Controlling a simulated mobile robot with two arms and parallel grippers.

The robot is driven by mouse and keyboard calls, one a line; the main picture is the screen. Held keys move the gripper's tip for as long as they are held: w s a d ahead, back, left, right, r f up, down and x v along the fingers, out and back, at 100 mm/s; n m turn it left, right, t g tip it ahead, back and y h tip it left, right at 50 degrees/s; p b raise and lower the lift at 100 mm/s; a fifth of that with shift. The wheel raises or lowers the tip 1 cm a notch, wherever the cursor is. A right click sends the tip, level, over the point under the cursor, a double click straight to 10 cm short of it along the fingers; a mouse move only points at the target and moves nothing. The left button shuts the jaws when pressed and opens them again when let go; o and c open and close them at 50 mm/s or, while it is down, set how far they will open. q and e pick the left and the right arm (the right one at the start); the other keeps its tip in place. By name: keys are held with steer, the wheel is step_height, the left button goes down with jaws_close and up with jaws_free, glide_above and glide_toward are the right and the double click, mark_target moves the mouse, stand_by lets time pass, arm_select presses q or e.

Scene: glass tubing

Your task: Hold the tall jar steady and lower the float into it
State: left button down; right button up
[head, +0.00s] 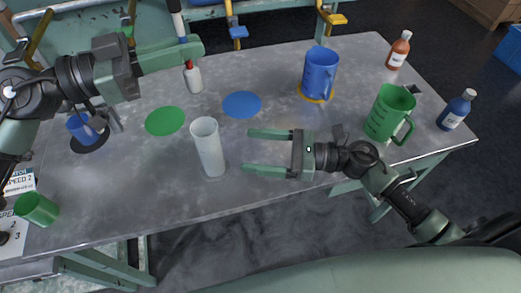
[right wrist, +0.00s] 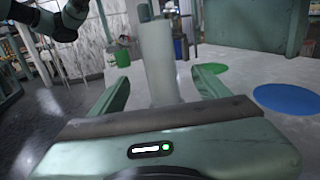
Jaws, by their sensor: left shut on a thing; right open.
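The tall jar (head: 209,150), a pale translucent cylinder, stands upright near the table's front edge; it also shows in the right wrist view (right wrist: 159,65). My right gripper (head: 248,151) is open and empty. Its fingers point at the jar from the right, with a gap short of it in the head view. In the right wrist view the jar stands ahead, between the fingers (right wrist: 160,88). My left gripper (head: 194,48) is shut at the back of the table, high and away from the jar.
Green (head: 165,121) and blue (head: 242,104) discs lie flat nearby. A blue jug (head: 319,73), green jug (head: 388,112), brown bottle (head: 398,52) and blue bottle (head: 455,110) stand right. A green cup (head: 37,209) is front left.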

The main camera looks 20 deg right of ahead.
mark_target(221, 148)
steer(key=x, duration=1.1)
steer(key=shift+a, duration=0.1)
steer(key=shift+s, duration=0.1)
steer(key=c, duration=1.5)
arm_select(q)
step_height(221, 148, down, 13)
arm_select(e)
steer(key=shift+c, duration=0.2)
arm_select(q)
steer(key=c, duration=1.4)
jaws_free()
steer(key=shift+c, duration=0.2)
